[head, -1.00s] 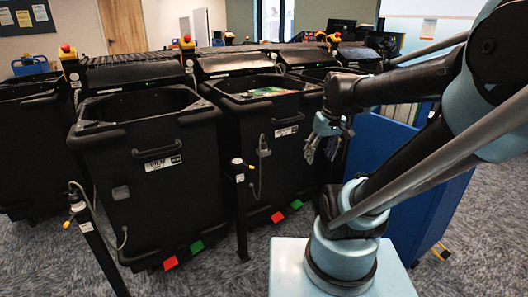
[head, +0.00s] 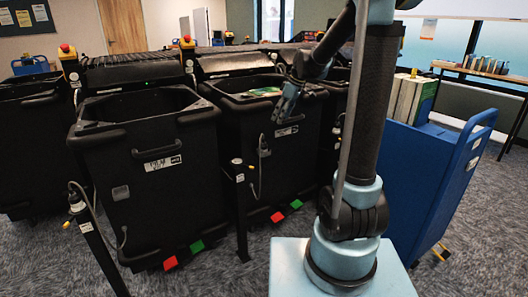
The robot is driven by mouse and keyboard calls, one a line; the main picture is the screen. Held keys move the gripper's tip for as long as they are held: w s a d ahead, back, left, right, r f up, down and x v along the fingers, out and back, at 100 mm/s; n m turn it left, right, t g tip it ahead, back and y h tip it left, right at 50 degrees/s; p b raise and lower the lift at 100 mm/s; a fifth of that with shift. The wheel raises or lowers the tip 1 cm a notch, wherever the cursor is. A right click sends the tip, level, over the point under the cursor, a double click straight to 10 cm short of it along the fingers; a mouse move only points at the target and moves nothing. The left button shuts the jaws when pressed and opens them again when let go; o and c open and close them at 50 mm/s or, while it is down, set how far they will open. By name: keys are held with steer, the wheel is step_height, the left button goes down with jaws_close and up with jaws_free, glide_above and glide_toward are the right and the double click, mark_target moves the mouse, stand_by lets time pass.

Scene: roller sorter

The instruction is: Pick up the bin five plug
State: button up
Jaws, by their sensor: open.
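A grey plug (head: 264,146) with a cable hangs on the front of the middle black bin (head: 284,165). Another plug (head: 77,203) sits on top of the post at the front left, its cable running to the left black bin (head: 155,200). The bin labels are too small to read surely, so I cannot tell which plug is bin five's. My gripper (head: 283,116) is open and empty. In the picture it overlaps the middle bin's upper front, up and right of the grey plug and apart from it.
A black post (head: 238,205) stands between the two bins. Red and green pedals (head: 277,217) stick out at the bin's foot. A blue book cart (head: 420,185) with books stands at the right. Carpet is free in front.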

steer(key=w+a, duration=0.1)
steer(key=w, duration=0.1)
glide_toward(263, 148)
steer(key=shift+n, duration=0.4)
steer(key=w+a+f, duration=0.1)
steer(key=f, duration=0.1)
steer(key=w+f, duration=0.1)
steer(key=f, duration=0.2)
steer(key=w+a+f, duration=0.1)
steer(key=f, duration=0.1)
steer(key=shift+w+a+f, duration=0.2)
steer(key=shift+a+f, duration=0.1)
steer(key=shift+a, duration=0.05)
steer(key=c, duration=1.3)
